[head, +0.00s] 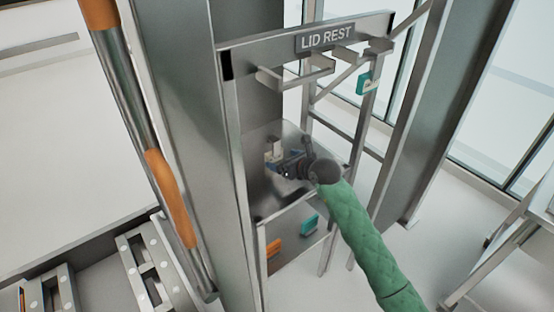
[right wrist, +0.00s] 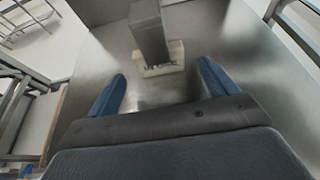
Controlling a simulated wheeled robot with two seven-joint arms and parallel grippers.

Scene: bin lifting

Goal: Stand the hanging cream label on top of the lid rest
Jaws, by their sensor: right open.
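The cream label (head: 277,146) shows small in the head view, in front of the rack's metal back panel. In the right wrist view the cream label (right wrist: 160,68) sits at the end of a grey bar (right wrist: 149,30). My right gripper (head: 274,163) is open, with its blue fingers (right wrist: 161,88) spread to either side and the label just ahead between the tips. I cannot tell whether a finger touches it. The lid rest (head: 292,44) is the upper metal frame with its name plate and brackets, above my right gripper. My left gripper is not in view.
A teal clip-like piece (head: 364,83) hangs at the rack's right side. An orange piece (head: 273,247) and another teal piece (head: 309,225) are low on the rack. A wide metal post (head: 190,100) stands left, and another post (head: 430,110) stands right.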

